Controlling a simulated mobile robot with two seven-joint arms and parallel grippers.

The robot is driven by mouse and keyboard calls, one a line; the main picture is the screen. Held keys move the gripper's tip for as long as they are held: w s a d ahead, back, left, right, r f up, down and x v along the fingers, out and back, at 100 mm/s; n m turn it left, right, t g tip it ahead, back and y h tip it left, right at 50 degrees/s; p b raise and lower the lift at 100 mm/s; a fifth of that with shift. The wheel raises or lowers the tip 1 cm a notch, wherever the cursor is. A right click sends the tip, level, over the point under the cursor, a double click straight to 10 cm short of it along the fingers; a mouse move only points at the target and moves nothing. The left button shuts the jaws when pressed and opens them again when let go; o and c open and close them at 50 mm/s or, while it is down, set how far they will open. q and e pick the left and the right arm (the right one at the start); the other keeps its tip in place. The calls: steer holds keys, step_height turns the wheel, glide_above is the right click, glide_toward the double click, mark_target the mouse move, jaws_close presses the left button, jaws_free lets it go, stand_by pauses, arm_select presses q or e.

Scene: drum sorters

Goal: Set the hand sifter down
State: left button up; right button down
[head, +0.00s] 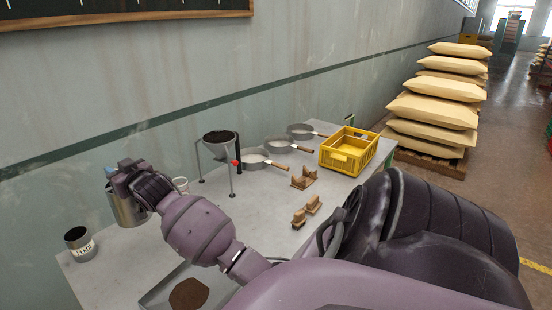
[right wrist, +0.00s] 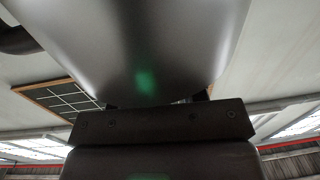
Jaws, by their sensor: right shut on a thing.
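My right gripper (head: 130,178) is shut on a grey metal cylinder, which I take to be the hand sifter (head: 127,211). The gripper is at its upper part, over the left side of the grey table (head: 115,272). In the right wrist view the sifter's smooth metal wall (right wrist: 150,45) fills the top, close against the dark gripper body. I cannot tell whether its base touches the table. My left gripper is not in view.
A labelled can (head: 80,246) stands left of the sifter. A tray (head: 157,296) with brown material lies in front.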

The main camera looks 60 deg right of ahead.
steer(key=w+d+r, duration=0.2)
steer(key=d+r, duration=0.1)
steer(key=d, duration=0.1)
steer(key=shift+h, duration=0.3)
steer(key=f, duration=0.5)
steer(key=f+b, duration=0.1)
steer(key=f, duration=0.9)
steer(key=shift+a+b, duration=0.3)
steer(key=shift+b, duration=0.1)
step_height(320, 180, down, 5)
steer(key=shift+b, duration=0.35)
steer(key=c, duration=0.7)
jaws_free()
steer(key=shift+f, duration=0.15)
